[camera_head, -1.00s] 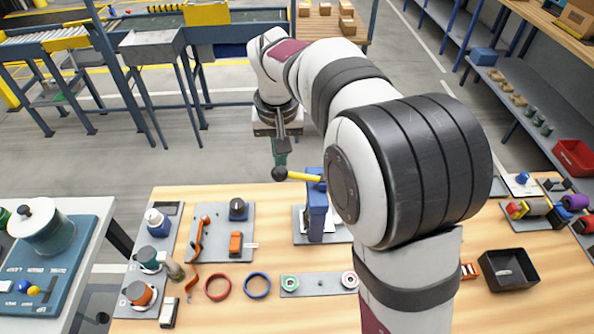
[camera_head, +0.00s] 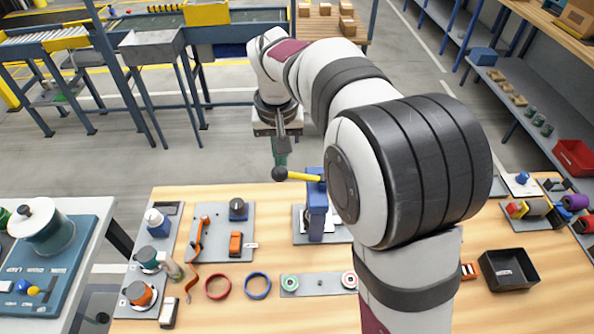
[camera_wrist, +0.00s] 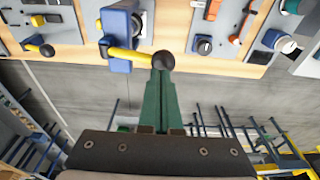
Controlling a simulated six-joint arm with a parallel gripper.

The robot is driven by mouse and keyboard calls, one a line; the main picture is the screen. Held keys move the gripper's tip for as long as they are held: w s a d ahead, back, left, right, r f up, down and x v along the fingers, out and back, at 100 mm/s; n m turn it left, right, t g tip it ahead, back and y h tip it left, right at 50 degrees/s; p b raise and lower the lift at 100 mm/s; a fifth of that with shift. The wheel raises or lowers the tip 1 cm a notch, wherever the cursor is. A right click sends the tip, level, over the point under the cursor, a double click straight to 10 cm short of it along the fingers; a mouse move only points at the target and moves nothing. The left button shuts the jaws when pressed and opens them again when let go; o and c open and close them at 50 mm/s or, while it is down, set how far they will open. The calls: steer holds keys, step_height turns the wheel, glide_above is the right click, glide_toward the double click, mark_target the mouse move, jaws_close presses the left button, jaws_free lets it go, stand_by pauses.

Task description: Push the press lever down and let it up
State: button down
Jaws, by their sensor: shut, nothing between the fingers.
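The press is a blue upright body (camera_head: 317,212) on a grey plate on the wooden table. Its yellow lever (camera_head: 303,177) sticks out to the left, nearly level, and ends in a dark ball knob (camera_head: 280,174). My gripper (camera_head: 281,160) is shut and empty, pointing down with its fingertips right at the top of the knob. In the wrist view the green fingers (camera_wrist: 160,76) meet the knob (camera_wrist: 163,61) at the end of the yellow lever (camera_wrist: 128,55). I cannot tell whether they touch. My arm hides part of the press's right side in the head view.
A grey plate with an orange handle (camera_head: 199,236) and a dark knob (camera_head: 238,208) lies left of the press. A black tray (camera_head: 509,270) stands at the right. Open floor lies beyond the table.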

mark_target(279, 170)
steer(key=shift+f, duration=0.1)
steer(key=shift+f, duration=0.65)
steer(key=shift+a+f, duration=0.15)
steer(key=shift+f, duration=0.45)
steer(key=shift+a+f, duration=0.15)
steer(key=shift+f, duration=0.45)
stand_by(0.3)
steer(key=shift+f, duration=1.2)
stand_by(0.5)
steer(key=shift+r, duration=0.1)
stand_by(0.5)
steer(key=shift+r, duration=5)
